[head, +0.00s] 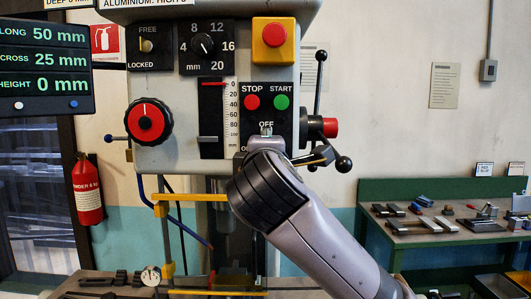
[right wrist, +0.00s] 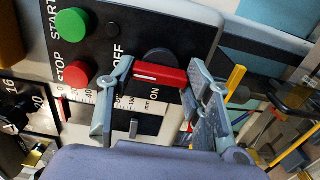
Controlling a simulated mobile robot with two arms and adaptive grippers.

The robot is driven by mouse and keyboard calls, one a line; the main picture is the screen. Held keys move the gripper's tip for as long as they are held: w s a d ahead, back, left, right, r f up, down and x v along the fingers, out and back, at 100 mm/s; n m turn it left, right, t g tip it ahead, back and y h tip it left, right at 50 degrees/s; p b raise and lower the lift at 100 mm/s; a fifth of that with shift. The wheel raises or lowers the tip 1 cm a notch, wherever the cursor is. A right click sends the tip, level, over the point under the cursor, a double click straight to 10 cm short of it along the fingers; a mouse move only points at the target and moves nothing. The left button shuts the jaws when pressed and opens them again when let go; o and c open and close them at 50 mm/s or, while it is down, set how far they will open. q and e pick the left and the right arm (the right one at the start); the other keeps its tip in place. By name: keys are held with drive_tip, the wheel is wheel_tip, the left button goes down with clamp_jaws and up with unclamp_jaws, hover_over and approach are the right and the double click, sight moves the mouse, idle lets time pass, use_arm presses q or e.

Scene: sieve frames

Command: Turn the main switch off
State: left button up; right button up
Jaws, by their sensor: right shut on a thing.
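The main switch is a red bar handle (right wrist: 160,75) on a dark round base, seen in the right wrist view. Its white mark is at the end toward the OFF label (right wrist: 117,62); the ON label (right wrist: 155,94) is off to its side. My right gripper (right wrist: 158,82) is shut on the handle, one finger at each end of the bar. In the head view my right gripper (head: 266,138) is against the lower part of the control panel (head: 267,100) and hides the switch. My left gripper is not in view.
The red STOP (head: 252,102) and green START (head: 281,102) buttons sit just above the gripper. A red emergency button (head: 274,35) is higher up. Lever handles with black balls (head: 344,164) stick out at the right. A green workbench (head: 440,236) stands at the right.

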drive_tip(key=o, duration=1.1)
drive_tip(key=shift+d, duration=0.1)
drive_tip(key=shift+o, duration=0.2)
drive_tip(key=shift+s, duration=0.1)
drive_tip(key=s, duration=1.1)
drive_tip(key=shift+s, duration=0.4)
